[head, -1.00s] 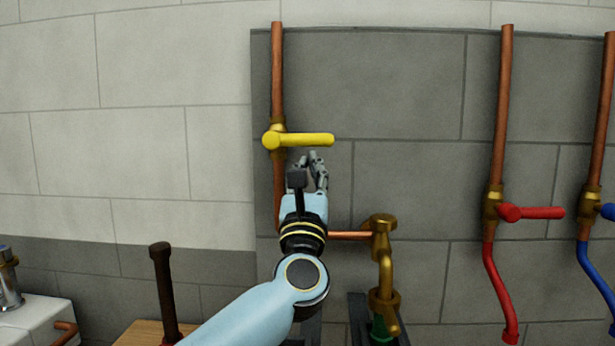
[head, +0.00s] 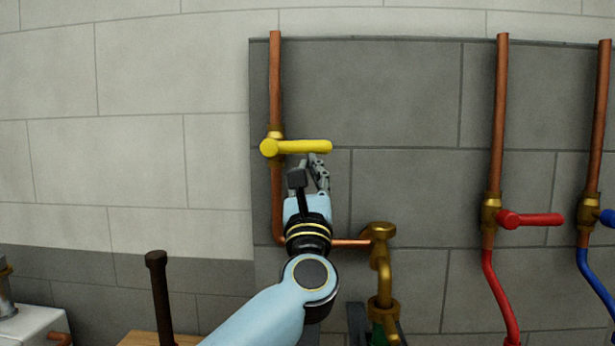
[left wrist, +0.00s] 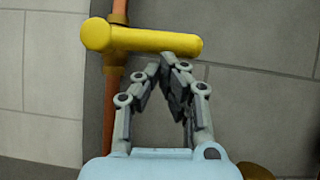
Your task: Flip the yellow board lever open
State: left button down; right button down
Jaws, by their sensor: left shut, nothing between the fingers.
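The yellow lever (head: 300,146) sits on a brass valve on a copper pipe at the left of the dark grey board (head: 400,90). It points to the right, about level, across the pipe. In the left wrist view the yellow lever (left wrist: 150,40) runs across the top. My left gripper (head: 316,160) is shut and empty, just below the lever's free half. In the left wrist view the fingertips of my left gripper (left wrist: 168,60) meet just under the lever. I cannot tell whether they touch it. My right gripper is not in view.
A brass tap (head: 381,260) stands to the right of my left arm. A red lever (head: 530,219) and a blue lever (head: 607,217) are on pipes at the right. A dark upright rod (head: 159,295) stands at lower left. The board between the pipes is clear.

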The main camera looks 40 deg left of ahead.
pick_arm(q)
jog(key=shift+r+n+g+y, duration=0.15)
jog(key=shift+n+g+y, duration=0.15)
jog(key=shift+n, duration=0.1)
jog(key=r+n+g+y+b, duration=0.1)
jog(key=n+g+b, duration=0.1)
jog(key=n, duration=0.1)
jog(key=r+n+g+y+b, duration=0.1)
jog(key=n+g+b, duration=0.1)
jog(key=n, duration=0.1)
jog(key=d+r+n+g+b, duration=0.1)
jog(key=n+g+b, duration=0.1)
jog(key=n, duration=0.1)
jog(key=shift+w+r+n+y, duration=0.3)
jog(key=shift+n+y, duration=0.1)
notch_tip(320, 180, up, 6)
jog(key=r+n+g+h+b, duration=0.1)
jog(key=n+g+h+b, duration=0.2)
jog(key=n+g+b, duration=0.7)
send_over(314, 147)
jog(key=s+a+p, duration=0.2)
jog(key=n+t, duration=0.2)
jog(key=t, duration=0.1)
jog(key=shift+s+a+f+n, duration=0.15)
jog(key=shift+s+n, duration=0.1)
jog(key=shift+n, duration=0.15)
jog(key=shift+s+a, duration=0.1)
